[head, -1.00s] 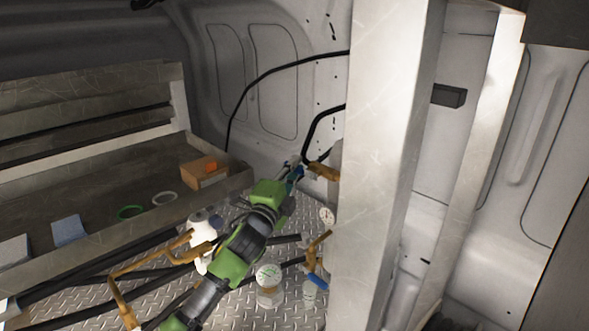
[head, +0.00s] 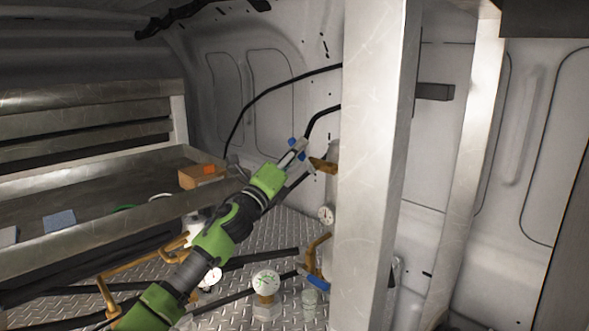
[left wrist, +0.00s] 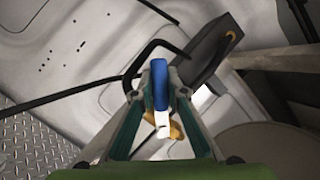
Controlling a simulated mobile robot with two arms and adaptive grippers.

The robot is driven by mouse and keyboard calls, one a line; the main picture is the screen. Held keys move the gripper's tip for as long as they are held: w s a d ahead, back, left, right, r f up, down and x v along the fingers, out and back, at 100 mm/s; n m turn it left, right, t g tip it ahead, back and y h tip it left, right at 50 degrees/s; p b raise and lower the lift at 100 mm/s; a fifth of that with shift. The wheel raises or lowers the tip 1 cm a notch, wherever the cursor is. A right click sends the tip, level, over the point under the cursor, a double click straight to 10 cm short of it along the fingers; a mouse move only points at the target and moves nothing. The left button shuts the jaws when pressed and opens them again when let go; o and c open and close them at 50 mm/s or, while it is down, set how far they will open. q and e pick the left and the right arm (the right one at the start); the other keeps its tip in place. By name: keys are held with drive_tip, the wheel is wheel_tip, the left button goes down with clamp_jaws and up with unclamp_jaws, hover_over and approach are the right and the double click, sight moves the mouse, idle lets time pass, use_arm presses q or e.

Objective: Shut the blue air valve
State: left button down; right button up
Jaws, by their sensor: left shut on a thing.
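The blue air valve handle (left wrist: 160,84) stands upright between the fingers of my left gripper in the left wrist view, with a white stem and brass fitting below it. In the head view, small blue parts of the handle (head: 292,142) show at the fingertips, beside a brass fitting (head: 322,164) on the metal post. My left gripper (head: 296,152) is shut on the handle; its fingers show on both sides of it in the left wrist view (left wrist: 160,100). The fingers hide part of the handle. My right gripper is not in view.
A metal post (head: 372,180) stands just right of the valve. A black hose (head: 270,88) runs along the wall. A shelf tray (head: 120,222) lies left.

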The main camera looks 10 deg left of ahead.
use_arm(q)
drive_tip(key=shift+s+d+r+m+g+h+b, duration=0.4)
drive_tip(key=shift+d+m+g+h+b, duration=0.55)
drive_tip(key=shift+m+b, duration=1.1)
drive_tip(key=shift+s+d+r+m+g+h+b, duration=0.2)
drive_tip(key=shift+s+d+m+g+h+b, duration=0.35)
drive_tip(key=shift+m+h+b, duration=1.5)
drive_tip(key=shift+s+d+r+m+g+h+b, duration=0.4)
drive_tip(key=shift+m+g+b, duration=0.5)
drive_tip(key=shift+m, duration=2.3)
drive_tip(key=c, duration=2)
unclamp_jaws()
drive_tip(key=shift+d, duration=0.1)
drive_tip(key=v, duration=1.2)
